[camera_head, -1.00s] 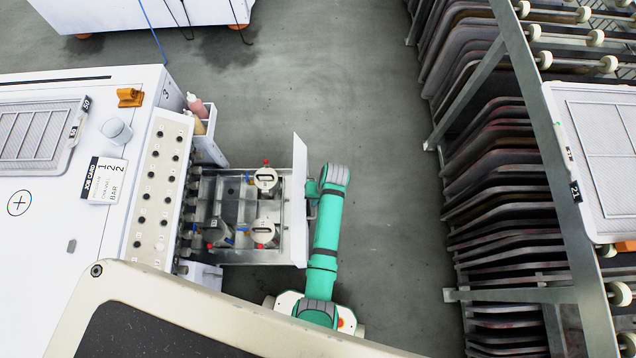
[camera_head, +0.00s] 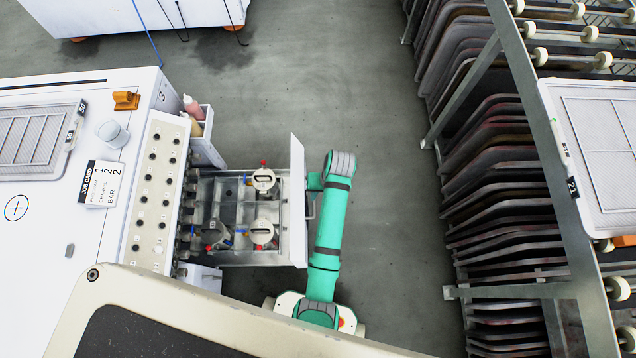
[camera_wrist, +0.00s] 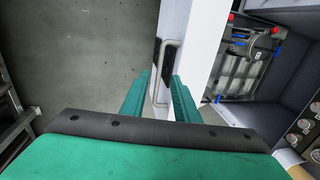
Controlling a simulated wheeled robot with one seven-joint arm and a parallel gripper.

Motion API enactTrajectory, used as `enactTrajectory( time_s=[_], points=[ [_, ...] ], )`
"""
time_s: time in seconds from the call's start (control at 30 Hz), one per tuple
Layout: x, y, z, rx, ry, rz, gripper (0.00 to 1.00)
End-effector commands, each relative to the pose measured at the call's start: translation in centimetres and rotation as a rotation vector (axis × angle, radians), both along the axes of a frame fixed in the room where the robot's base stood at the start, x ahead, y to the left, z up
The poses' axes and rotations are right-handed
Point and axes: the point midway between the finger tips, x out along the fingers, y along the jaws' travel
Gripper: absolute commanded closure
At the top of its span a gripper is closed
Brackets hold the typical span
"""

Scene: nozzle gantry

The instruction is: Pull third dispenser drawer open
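The dispenser drawer (camera_head: 298,235) stands pulled out from the white machine's right side, its white front panel facing right. Inside it are several white-lidded canisters (camera_head: 263,180) with red and blue fittings. In the wrist view, the drawer front (camera_wrist: 205,40) runs beside my gripper, with its pale bar handle (camera_wrist: 170,55). The handle (camera_head: 311,205) also shows on the panel in the head view. My gripper (camera_wrist: 160,78) is open, its green fingers apart on either side of the handle's line, and a gap shows between fingers and bar. In the head view my gripper (camera_head: 314,182) is mostly hidden by my arm.
The white machine (camera_head: 60,235) fills the left, with a knob panel (camera_head: 155,195) and a bottle holder (camera_head: 205,150) above the drawer. A tall rack of dark trays (camera_head: 500,200) stands at the right. Bare floor (camera_head: 385,180) lies between my arm and the rack.

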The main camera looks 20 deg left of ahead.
Motion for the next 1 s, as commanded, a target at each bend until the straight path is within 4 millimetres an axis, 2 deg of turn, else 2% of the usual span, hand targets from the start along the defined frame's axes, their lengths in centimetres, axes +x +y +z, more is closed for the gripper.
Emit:
enactTrajectory(
  time_s=[0.1, 0.3, 0.87, 1.0],
  points=[
    [0.1, -0.3, 1.5, 0.0, -0.001, 0.0, 0.72],
    [0.1, -0.5, 2.6, -0.001, 0.002, 0.0, 0.72],
    [0.1, -0.5, 2.6, 0.0, 0.001, 0.0, 0.72],
    [-0.5, -0.7, 1.9, -0.001, -0.021, -0.013, 0.72]
  ],
)
